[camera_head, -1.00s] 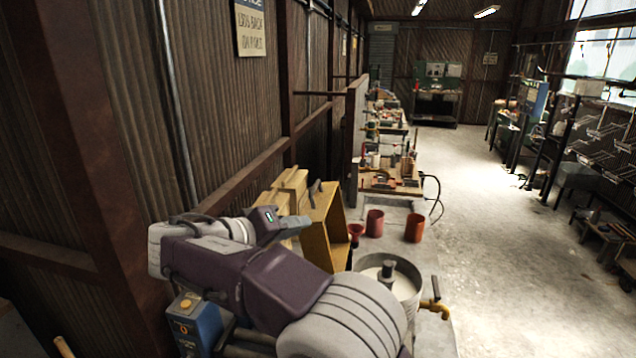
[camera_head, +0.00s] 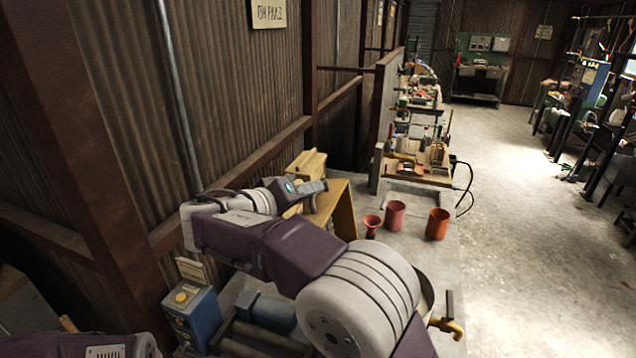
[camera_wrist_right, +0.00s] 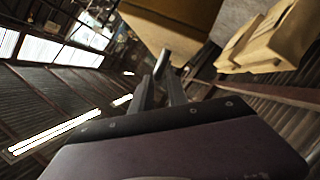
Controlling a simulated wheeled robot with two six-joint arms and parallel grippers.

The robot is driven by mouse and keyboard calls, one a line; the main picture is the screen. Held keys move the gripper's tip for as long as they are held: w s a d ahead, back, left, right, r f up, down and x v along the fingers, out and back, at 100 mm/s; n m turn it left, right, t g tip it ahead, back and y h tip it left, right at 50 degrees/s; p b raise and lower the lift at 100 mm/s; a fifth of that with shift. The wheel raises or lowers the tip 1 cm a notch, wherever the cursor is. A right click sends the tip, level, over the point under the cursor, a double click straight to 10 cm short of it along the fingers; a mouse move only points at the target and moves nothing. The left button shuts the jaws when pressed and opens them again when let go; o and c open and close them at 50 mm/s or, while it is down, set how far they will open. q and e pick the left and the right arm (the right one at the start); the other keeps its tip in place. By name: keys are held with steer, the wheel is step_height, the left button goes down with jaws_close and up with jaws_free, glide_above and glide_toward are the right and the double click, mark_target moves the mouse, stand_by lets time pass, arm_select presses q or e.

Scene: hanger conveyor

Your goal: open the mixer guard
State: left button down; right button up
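The yellow box-like mixer guard (camera_head: 343,211) stands beyond my right forearm in the head view, partly hidden by it. Its underside or side also shows at the top of the right wrist view (camera_wrist_right: 175,22). My right gripper (camera_head: 314,187) is at the guard's upper left in the head view. In the right wrist view its fingers (camera_wrist_right: 160,88) look apart, with a grey bar, perhaps the guard's handle, by their tips. I cannot tell if they touch it. The metal mixer bucket (camera_head: 427,292) is mostly hidden behind my right arm. My left gripper is out of view.
A yellow tap (camera_head: 447,325) juts out at right. A blue control box (camera_head: 192,312) is at lower left. The floor on the right is open.

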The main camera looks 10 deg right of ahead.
steer(key=x, duration=0.4)
steer(key=shift+w+d+p, duration=0.1)
steer(key=shift+d+p, duration=0.1)
steer(key=shift+p, duration=0.15)
steer(key=shift+s+a+r, duration=0.1)
steer(key=shift+s+a, duration=0.25)
steer(key=shift+a, duration=0.15)
steer(key=shift+c, duration=0.3)
jaws_close()
steer(key=shift+d, duration=0.15)
